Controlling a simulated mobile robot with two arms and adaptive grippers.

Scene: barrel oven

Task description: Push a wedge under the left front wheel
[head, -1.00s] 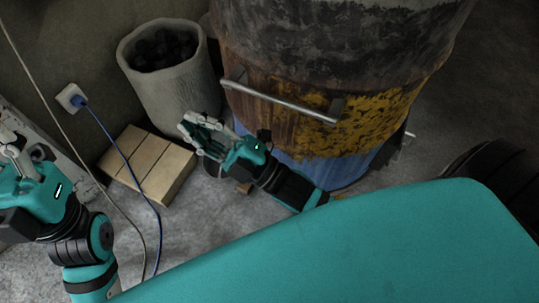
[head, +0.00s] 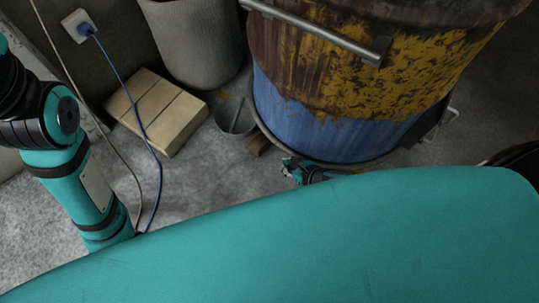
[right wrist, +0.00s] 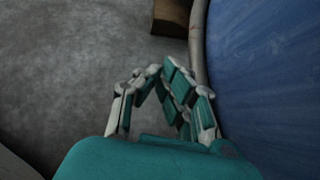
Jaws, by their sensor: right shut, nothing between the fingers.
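The barrel oven (head: 345,80) has a rusty, yellow-flaked upper part and a blue lower part (head: 320,115). The blue side and base rim also fill the right of the right wrist view (right wrist: 265,70). A small brown wooden block, apparently the wedge (head: 258,145), lies on the floor at the left of the base; in the right wrist view it shows at the top (right wrist: 172,16). I cannot make out the left front wheel. My right gripper (head: 292,167) is low beside the base, nearer me than the block. Its fingers (right wrist: 154,72) are shut and empty, apart from the block. My left gripper's fingers are out of view.
A flat wooden crate or board stack (head: 158,110) lies left of a pale round bin (head: 195,45). A small grey metal pan (head: 235,116) stands beside the oven. A blue cable (head: 125,160) hangs from a wall socket. Bare floor (head: 205,185) lies between.

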